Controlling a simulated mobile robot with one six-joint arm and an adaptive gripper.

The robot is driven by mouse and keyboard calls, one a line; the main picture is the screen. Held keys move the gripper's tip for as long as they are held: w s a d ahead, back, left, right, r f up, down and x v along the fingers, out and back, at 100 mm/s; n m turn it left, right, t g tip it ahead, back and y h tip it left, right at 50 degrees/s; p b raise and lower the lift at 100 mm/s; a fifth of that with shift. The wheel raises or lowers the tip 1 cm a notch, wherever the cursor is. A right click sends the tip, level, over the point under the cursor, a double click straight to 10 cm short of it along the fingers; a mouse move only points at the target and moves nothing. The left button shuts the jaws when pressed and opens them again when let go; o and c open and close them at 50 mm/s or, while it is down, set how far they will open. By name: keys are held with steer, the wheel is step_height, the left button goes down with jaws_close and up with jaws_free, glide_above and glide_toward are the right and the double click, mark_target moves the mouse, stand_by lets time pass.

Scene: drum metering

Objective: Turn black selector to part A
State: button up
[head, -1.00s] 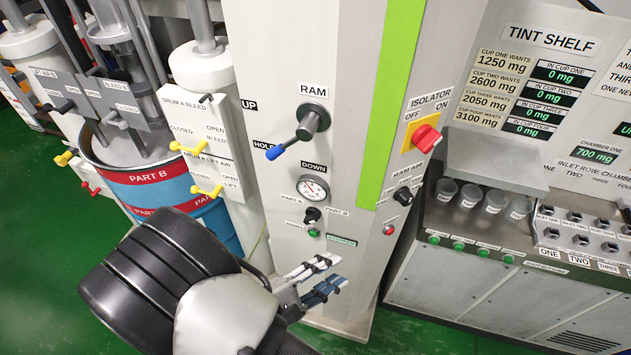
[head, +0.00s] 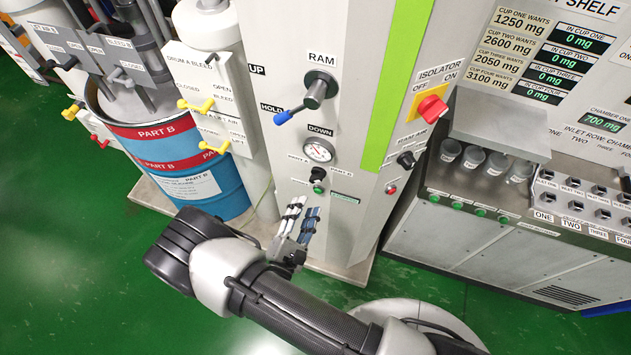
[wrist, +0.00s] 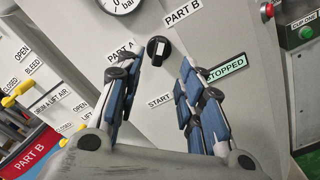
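The black selector (head: 318,174) is a small knob on the grey column, below the pressure gauge and between the PART A and PART B labels. In the wrist view the selector (wrist: 158,50) shows a pale mark running about upright in the picture. The PART A label (wrist: 121,52) is left of it and the PART B label (wrist: 183,12) is up and right; I cannot tell which one the mark selects. My gripper (head: 303,208) is below the selector in the head view. In the wrist view my gripper (wrist: 156,72) is open and empty, fingers apart, with the selector beyond and between the tips.
The gauge (head: 318,150) and the RAM lever (head: 312,92) are above the selector. A green button (head: 318,188) sits just below it, beside the STOPPED display (wrist: 226,70). A red isolator knob (head: 432,108) is to the right. The PART B drum (head: 185,165) stands left.

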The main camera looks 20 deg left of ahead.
mark_target(317, 181)
steer(key=w, duration=0.9)
steer(key=shift+d+p, duration=0.35)
steer(key=shift+s, duration=0.1)
steer(key=shift+c, duration=0.4)
jaws_close()
